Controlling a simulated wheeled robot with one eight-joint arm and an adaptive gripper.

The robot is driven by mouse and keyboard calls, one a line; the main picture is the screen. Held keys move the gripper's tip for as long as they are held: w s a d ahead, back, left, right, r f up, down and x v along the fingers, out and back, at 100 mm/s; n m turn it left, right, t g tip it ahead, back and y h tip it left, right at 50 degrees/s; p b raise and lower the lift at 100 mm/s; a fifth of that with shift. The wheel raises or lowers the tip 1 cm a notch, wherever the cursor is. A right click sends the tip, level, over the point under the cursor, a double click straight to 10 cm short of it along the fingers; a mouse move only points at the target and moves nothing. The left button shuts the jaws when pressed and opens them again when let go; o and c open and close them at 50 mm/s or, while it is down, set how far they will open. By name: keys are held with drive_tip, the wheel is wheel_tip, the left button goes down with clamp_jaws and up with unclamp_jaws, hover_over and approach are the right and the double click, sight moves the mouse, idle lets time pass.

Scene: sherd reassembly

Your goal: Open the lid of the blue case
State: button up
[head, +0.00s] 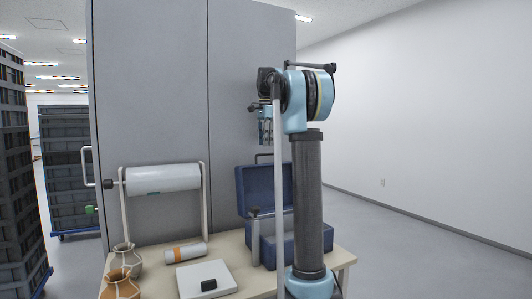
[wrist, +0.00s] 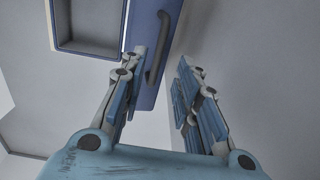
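The blue case (head: 268,246) stands on the table, partly hidden behind my arm. Its lid (head: 246,190) stands raised and roughly upright at the back of the case, with a dark handle (head: 263,156) on its top edge. My gripper (head: 265,130) hangs above the raised lid, pointing down. In the wrist view my gripper (wrist: 158,85) is open, its fingers apart with nothing held. The dark handle (wrist: 158,50) on a blue panel shows beyond the fingertips, nearer the left finger. A grey recess with a blue frame (wrist: 90,52) lies at upper left.
On the table (head: 245,258) are a white board (head: 190,280) with a black block (head: 208,285), a banded roll (head: 185,252) and patched pots (head: 125,260). A paper roll holder (head: 163,179) stands at the back left. A grey partition (head: 150,90) rises behind. Floor at right is clear.

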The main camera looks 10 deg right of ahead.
drive_tip(key=shift+f, duration=2.25)
drive_tip(key=shift+c, duration=0.5)
clamp_jaws()
